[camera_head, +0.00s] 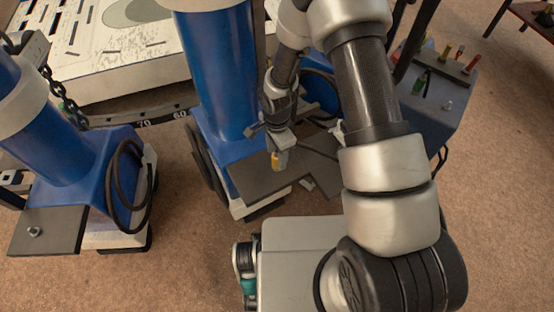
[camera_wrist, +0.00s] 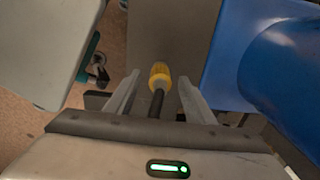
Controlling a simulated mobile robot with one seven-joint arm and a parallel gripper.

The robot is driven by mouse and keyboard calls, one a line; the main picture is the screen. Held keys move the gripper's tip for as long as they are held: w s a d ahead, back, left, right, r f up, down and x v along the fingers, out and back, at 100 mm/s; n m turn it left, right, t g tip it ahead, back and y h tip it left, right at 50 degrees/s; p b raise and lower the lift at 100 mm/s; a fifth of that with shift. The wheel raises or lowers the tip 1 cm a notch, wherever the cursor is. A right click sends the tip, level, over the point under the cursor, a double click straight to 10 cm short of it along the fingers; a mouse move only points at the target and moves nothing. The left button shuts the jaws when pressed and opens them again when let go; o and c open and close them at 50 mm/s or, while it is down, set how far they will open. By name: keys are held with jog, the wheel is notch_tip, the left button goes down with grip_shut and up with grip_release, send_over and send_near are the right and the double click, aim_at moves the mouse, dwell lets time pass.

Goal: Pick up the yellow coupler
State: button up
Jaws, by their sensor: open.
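The yellow coupler (camera_wrist: 160,74) has a ribbed yellow head and a dark shaft that runs back toward my gripper (camera_wrist: 158,82) in the wrist view. My gripper is open, with one finger on each side of the coupler and visible gaps between. In the head view the yellow coupler (camera_head: 279,161) shows as a small yellow piece just below my gripper (camera_head: 280,150), over a dark grey plate (camera_head: 262,181). I cannot tell whether the coupler touches the plate, and its lower part is hard to make out.
A blue column (camera_head: 215,75) stands close behind the plate and fills the right of the wrist view. A second blue column (camera_head: 55,130) with a chain and cable stands at left. A blue tool stand (camera_head: 432,100) is at upper right. Brown floor (camera_head: 180,265) is open at lower left.

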jog(key=shift+f, duration=0.6)
jog(key=shift+r, duration=0.1)
grip_shut()
